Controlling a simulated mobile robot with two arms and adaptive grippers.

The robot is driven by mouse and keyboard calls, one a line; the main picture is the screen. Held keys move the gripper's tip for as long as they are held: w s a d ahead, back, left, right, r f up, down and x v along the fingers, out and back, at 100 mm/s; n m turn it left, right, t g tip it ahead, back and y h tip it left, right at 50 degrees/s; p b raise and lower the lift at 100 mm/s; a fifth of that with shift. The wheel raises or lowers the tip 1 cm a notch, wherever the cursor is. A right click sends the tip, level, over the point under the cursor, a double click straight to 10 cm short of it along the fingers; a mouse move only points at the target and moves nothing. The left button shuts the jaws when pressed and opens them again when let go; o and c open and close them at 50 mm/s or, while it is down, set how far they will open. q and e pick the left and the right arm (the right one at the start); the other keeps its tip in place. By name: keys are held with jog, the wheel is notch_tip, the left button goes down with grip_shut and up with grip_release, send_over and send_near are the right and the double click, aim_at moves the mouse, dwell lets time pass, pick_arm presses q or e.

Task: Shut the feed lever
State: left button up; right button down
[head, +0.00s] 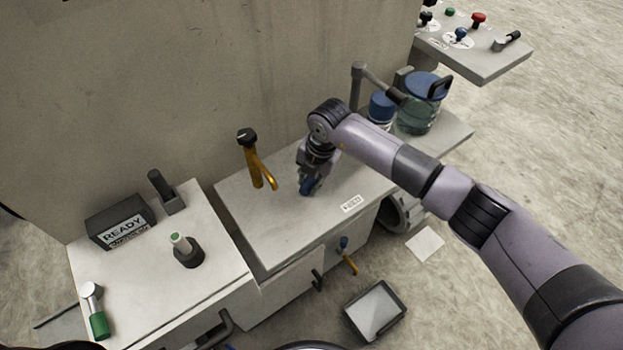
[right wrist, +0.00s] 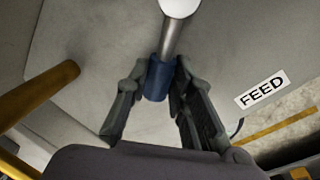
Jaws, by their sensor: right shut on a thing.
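The feed lever has a blue grip (right wrist: 157,80) on a bare metal rod (right wrist: 175,38), which runs up to a pale round end (right wrist: 180,7) in the right wrist view. My right gripper (right wrist: 156,88) is shut on the blue grip, one finger on each side of it. In the head view my right gripper (head: 311,181) is over the middle bench, with the blue grip (head: 308,188) showing at its fingertips. My gripper and wrist hide most of the rod there. A FEED label (right wrist: 262,90) lies to the right of the lever. My left gripper is not in view.
Blue-lidded jars (head: 417,113) and a grey bent pipe (head: 357,84) stand behind my forearm. A READY box (head: 121,222) sits on the left bench (head: 150,285).

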jog(key=c, duration=1.4)
grip_release()
notch_tip(320, 180, up, 12)
jog(key=d, duration=0.2)
jog(key=shift+s, duration=0.45)
jog(key=shift+f, duration=0.15)
